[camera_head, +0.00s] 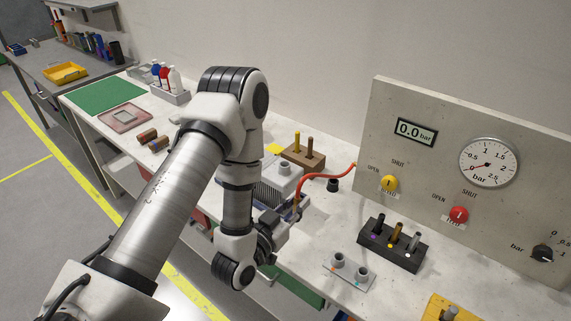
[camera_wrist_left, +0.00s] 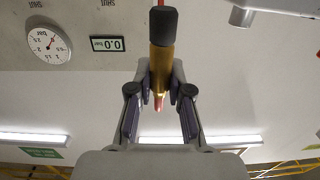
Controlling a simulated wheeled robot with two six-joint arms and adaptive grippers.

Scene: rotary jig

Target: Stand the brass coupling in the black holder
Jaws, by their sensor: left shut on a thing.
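My left gripper (camera_head: 287,222) is in the middle of the head view, above the worktable. In the left wrist view its fingers (camera_wrist_left: 160,98) are closed around a brass coupling (camera_wrist_left: 161,62) with a black end (camera_wrist_left: 163,27) and a reddish tip. A red hose (camera_head: 318,176) runs from near the panel to this gripper. The black holder (camera_head: 376,256) stands to the right of the gripper, apart from it. Black, brass-coloured and grey upright pieces stand in it. The gripper's hold is partly hidden in the head view. My right gripper is not in view.
A small black cup (camera_head: 333,185) and the gauge panel (camera_head: 440,150) are behind.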

